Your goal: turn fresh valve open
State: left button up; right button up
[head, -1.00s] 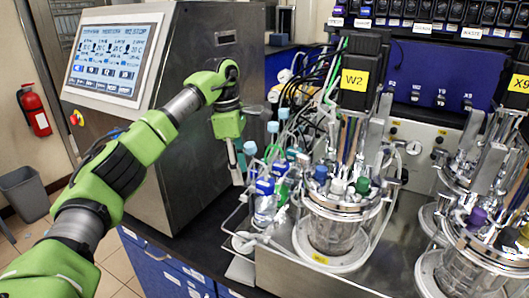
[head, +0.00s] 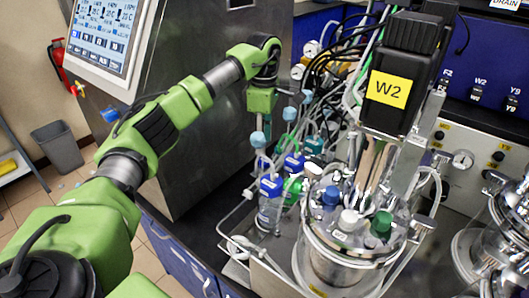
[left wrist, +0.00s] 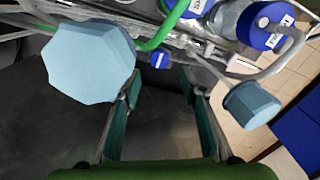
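My left gripper (left wrist: 166,95) is open, its two teal-padded fingers apart with nothing between them. In the head view its green body (head: 262,101) is above the bottles beside the steel cabinet, and its fingers are hard to make out. A small blue valve-like piece (left wrist: 159,60) sits on the tubing just beyond the fingertips in the left wrist view, apart from them. Light-blue capped pieces flank the fingers, a large one (left wrist: 90,62) left and a smaller one (left wrist: 250,103) right. I see no label naming the fresh valve. My right gripper is not in view.
Blue-capped bottles (head: 270,204) with thin tubing crowd the bench by the glass reactor (head: 340,250), whose motor is labelled W2 (head: 388,89). The steel cabinet with a screen (head: 105,30) stands to the left. Little free room shows around the bottles.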

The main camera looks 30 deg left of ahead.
aim_at(264, 160)
pick_arm(q)
notch_tip(264, 160, down, 5)
jog(key=shift+r+p, duration=0.15)
jog(key=shift+p, duration=0.5)
jog(key=shift+f, duration=0.85)
grip_shut()
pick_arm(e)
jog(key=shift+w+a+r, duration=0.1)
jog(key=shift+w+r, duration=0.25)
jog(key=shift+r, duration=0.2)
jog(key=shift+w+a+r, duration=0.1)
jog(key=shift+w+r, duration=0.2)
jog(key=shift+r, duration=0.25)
